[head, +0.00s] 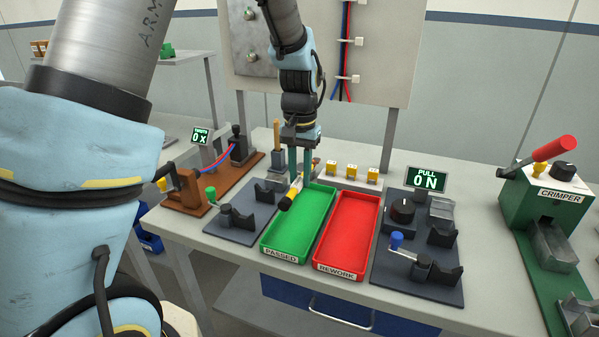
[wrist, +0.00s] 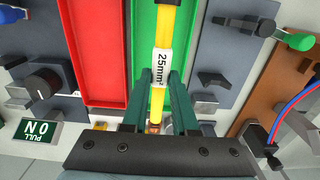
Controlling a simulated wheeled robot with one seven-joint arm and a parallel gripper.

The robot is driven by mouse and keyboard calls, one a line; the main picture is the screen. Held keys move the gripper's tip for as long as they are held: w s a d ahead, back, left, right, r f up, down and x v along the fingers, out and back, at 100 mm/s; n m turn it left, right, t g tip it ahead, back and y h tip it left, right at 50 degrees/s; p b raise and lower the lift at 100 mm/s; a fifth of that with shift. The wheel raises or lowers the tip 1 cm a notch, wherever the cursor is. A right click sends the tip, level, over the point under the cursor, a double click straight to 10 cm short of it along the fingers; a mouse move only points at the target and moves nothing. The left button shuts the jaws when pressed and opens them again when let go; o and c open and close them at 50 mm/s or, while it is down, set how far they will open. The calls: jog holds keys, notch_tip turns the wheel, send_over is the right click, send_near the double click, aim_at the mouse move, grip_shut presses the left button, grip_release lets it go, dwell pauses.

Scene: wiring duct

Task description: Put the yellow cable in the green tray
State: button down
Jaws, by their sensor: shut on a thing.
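The yellow cable (wrist: 157,97) is held between the green fingers of my gripper (wrist: 157,105) in the wrist view. It carries a white label reading 25mm². In the head view the cable (head: 290,196) is partly hidden by the fingers; its dark end points toward the front left. My gripper (head: 299,165) is shut on it, over the back left part of the green tray (head: 283,249), marked PASSED. The tray also shows behind the cable in the wrist view (wrist: 146,50). I cannot tell how high the cable is above the tray.
The red tray (head: 345,225), marked REWORK, stands right of the green one. Dark fixtures flank the trays, with a PULL display (head: 428,179) at the right. Small yellow blocks (head: 351,172) stand behind them. A green crimper (head: 550,210) stands far right.

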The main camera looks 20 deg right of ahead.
jog(key=shift+f+b, duration=2.15)
jog(key=shift+f, duration=1.65)
jog(key=c, duration=0.6)
grip_release()
jog(key=shift+r, duration=0.2)
notch_tip(320, 180, up, 11)
jog(key=shift+f+b, duration=0.2)
jog(key=shift+b, duration=0.8)
